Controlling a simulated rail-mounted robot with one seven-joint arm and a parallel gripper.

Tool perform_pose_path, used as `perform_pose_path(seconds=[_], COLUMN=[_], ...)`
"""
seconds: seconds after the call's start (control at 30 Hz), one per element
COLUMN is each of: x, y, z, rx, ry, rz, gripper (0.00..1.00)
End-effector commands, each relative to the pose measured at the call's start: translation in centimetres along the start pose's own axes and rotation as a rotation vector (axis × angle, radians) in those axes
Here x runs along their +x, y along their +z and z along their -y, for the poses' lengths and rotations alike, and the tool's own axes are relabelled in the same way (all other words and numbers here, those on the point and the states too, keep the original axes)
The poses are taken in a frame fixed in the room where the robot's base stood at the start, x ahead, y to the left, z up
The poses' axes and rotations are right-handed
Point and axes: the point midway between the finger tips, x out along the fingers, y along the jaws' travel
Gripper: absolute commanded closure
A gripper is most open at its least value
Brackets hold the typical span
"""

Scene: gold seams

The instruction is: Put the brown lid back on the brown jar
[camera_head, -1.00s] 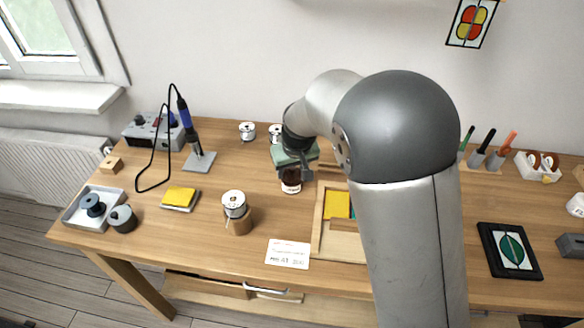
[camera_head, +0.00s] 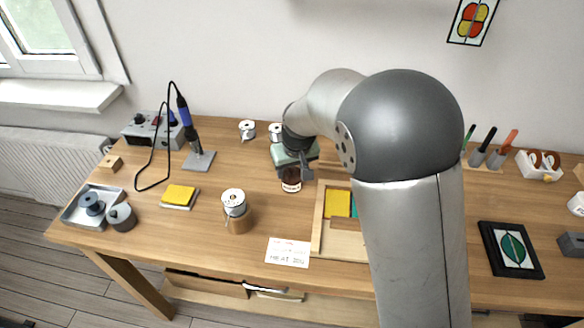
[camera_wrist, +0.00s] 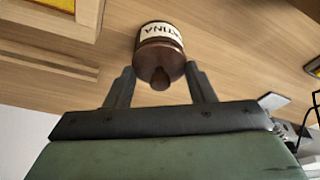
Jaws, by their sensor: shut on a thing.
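The brown jar (camera_head: 291,186) stands upright on the bench, its white label facing front; in the wrist view the jar (camera_wrist: 159,33) appears upside down with part of the label readable. The dark brown lid (camera_wrist: 160,60), with a round knob, is at the jar's mouth, in line with it. I cannot tell whether it is fully seated. My gripper (camera_wrist: 161,72) has one finger on each side of the lid and is shut on it. In the head view my gripper (camera_head: 294,170) is right over the jar, and the lid is mostly hidden there.
A wooden tray (camera_head: 317,220) with coloured pieces lies right of the jar. Small metal tins (camera_head: 247,130) are behind.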

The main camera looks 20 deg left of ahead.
Motion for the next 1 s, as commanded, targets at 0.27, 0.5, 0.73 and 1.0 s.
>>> perform_pose_path(seconds=[0.27, 0.5, 0.73, 1.0], x=[0.22, 0.22, 0.2, -0.21], y=[0.06, 0.07, 0.06, -0.07], z=[-0.02, -0.01, -0.02, -0.02], rx=[0.001, 0.0, 0.0, 0.0], ry=[0.0, 0.0, 0.0, 0.0], rz=[0.0, 0.0, 0.0, -0.001], gripper=[0.4, 0.25, 0.03, 0.03])
